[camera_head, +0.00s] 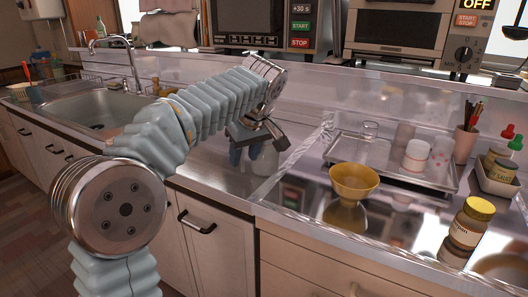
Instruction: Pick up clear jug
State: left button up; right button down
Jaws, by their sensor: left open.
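A clear, pale vessel that looks like the jug (266,162) stands on the steel counter near its front edge, left of the raised counter section. My left gripper (256,147) is directly above and around its upper part, pointing down with its jaws open. The gripper hides the top of the vessel, so I cannot tell whether the fingers touch it. My right gripper is not in view.
A yellow bowl (353,181) and a brown jar with a yellow lid (469,224) stand on the right counter. Behind the bowl, a metal tray (340,153) holds cups and a small clear glass (370,129). A sink (88,108) lies at the left.

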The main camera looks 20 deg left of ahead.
pick_arm(q)
jog(key=shift+x, duration=0.95)
jog(key=shift+r, duration=0.1)
grip_shut()
